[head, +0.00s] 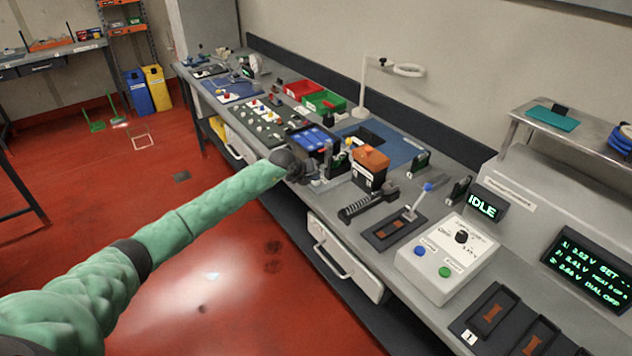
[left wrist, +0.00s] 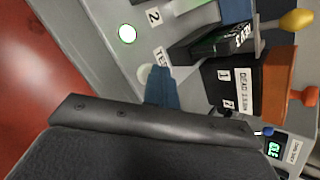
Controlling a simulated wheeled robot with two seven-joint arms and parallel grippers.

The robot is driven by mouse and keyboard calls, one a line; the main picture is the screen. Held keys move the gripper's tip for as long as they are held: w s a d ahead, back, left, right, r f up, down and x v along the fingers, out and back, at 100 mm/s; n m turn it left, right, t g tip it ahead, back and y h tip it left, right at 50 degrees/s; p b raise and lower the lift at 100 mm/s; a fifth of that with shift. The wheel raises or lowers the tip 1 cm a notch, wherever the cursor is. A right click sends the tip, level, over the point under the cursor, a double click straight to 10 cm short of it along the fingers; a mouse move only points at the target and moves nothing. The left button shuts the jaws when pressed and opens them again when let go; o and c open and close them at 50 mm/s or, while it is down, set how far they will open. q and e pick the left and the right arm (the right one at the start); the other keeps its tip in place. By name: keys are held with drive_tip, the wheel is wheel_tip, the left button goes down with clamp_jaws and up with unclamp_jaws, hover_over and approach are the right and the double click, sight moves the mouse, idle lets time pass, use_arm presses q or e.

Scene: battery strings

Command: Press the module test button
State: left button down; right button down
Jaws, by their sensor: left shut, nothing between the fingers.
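My left gripper (head: 312,180) reaches over the bench's front edge, just left of the orange-topped box, with its fingers shut and empty. In the left wrist view its blue-grey fingertips (left wrist: 161,90) point at a pale round button (left wrist: 144,73) on a grey surface. They overlap the button's edge there. I cannot tell whether they touch or press it. A small white label (left wrist: 160,57), hard to read, sits beside the button. In the head view my gripper hides the button. My right gripper is out of view.
The orange-topped box (head: 371,160), labelled as dead, stands close to my gripper. A black slotted holder (left wrist: 228,40) is near the fingertips. A lever fixture (head: 393,229) and a control box (head: 447,258) stand right. One display (head: 481,207) reads IDLE.

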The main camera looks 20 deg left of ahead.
sight(314, 183)
use_arm(q)
drive_tip(key=shift+r, duration=0.7)
drive_tip(key=shift+r, duration=0.1)
drive_tip(key=shift+r+p, duration=1.05)
drive_tip(key=shift+r, duration=1.4)
